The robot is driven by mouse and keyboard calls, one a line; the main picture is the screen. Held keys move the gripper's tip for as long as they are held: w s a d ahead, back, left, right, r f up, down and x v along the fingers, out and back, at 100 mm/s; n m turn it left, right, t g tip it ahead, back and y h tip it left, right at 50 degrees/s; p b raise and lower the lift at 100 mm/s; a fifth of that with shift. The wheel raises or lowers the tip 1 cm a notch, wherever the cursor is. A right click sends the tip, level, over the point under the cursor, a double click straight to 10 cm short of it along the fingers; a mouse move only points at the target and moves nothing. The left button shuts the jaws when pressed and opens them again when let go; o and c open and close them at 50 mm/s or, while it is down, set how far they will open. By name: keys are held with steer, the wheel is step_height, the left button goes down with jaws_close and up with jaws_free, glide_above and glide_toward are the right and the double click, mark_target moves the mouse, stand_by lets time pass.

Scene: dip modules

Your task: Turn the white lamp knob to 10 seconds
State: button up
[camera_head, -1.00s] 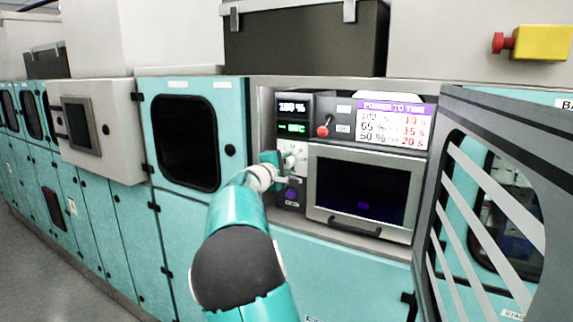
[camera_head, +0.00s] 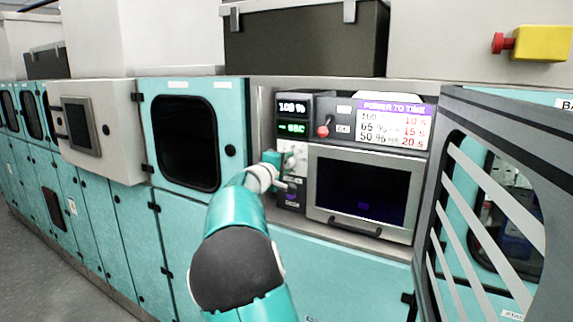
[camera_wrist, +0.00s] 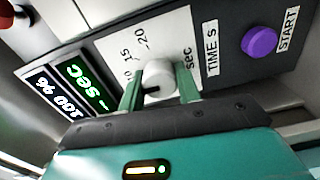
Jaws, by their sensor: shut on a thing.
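The white lamp knob (camera_wrist: 159,78) shows in the wrist view on a white dial plate marked 15, 20 and "sec". A black mark shows on the knob's near side; the number it points at is partly hidden. My gripper (camera_wrist: 160,86) is shut on the knob, one green finger on each side. In the head view my gripper (camera_head: 280,168) is at the control panel, left of the dark window, and it hides most of the knob. The display (camera_wrist: 55,92) reads 100 %, and the green seconds display (camera_wrist: 85,84) shows only a dash.
A purple START button (camera_wrist: 259,41) sits beside the dial. A red knob (camera_head: 324,130) and a power-to-time chart (camera_head: 391,121) pairing 100 % with 10 s are above the window (camera_head: 362,190). An open barred door (camera_head: 490,190) stands at the right.

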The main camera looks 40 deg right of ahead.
steer(key=o, duration=1)
steer(key=shift+c, duration=0.2)
steer(key=v, duration=1.3)
steer(key=shift+a, duration=0.35)
